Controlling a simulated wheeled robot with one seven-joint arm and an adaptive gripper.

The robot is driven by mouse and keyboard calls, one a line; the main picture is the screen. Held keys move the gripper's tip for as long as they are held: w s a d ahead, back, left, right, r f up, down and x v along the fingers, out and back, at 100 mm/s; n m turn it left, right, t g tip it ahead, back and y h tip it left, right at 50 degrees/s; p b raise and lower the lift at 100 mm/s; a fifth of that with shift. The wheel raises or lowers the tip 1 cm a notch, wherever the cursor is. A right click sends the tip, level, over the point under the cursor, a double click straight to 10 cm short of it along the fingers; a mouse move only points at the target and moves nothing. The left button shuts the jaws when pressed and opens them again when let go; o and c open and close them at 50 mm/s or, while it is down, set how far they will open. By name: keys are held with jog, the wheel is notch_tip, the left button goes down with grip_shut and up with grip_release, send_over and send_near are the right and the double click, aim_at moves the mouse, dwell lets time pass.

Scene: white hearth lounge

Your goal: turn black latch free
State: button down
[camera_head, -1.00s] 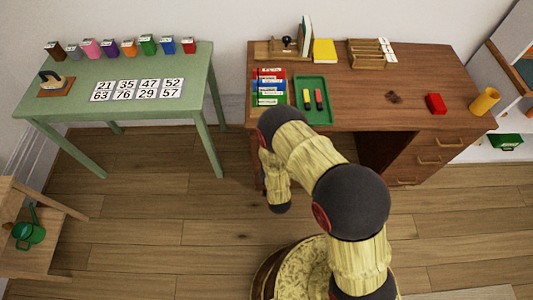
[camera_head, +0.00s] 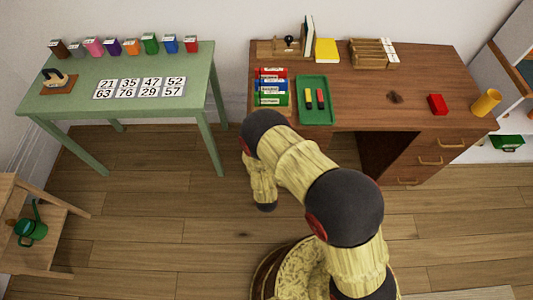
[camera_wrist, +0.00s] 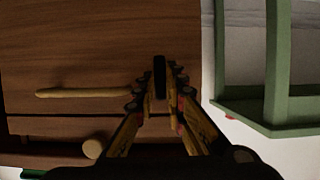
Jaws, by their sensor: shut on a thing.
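The black latch (camera_wrist: 159,66) is a narrow dark upright bar in the wrist view. It stands out against a reddish-brown wooden front (camera_wrist: 70,45), near that front's right edge. My gripper (camera_wrist: 160,88) has its fingers on either side of the latch and is shut on it. The latch's lower end and its mount are hidden by the fingers. In the head view my arm hides both the latch and the gripper.
The wrist view shows a pale wooden bar handle (camera_wrist: 85,92) and a round knob (camera_wrist: 93,148) left of the gripper. A green table frame (camera_wrist: 274,70) is at right. In the head view, the brown desk (camera_head: 350,90) carries a green tray (camera_head: 314,116).

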jog(key=c, duration=1.8)
grip_release()
jog(key=shift+c, duration=0.2)
jog(key=shift+s, duration=0.1)
jog(key=v, duration=1.1)
jog(key=shift+s+r, duration=0.2)
jog(key=shift+s, duration=0.1)
jog(key=shift+a, duration=0.1)
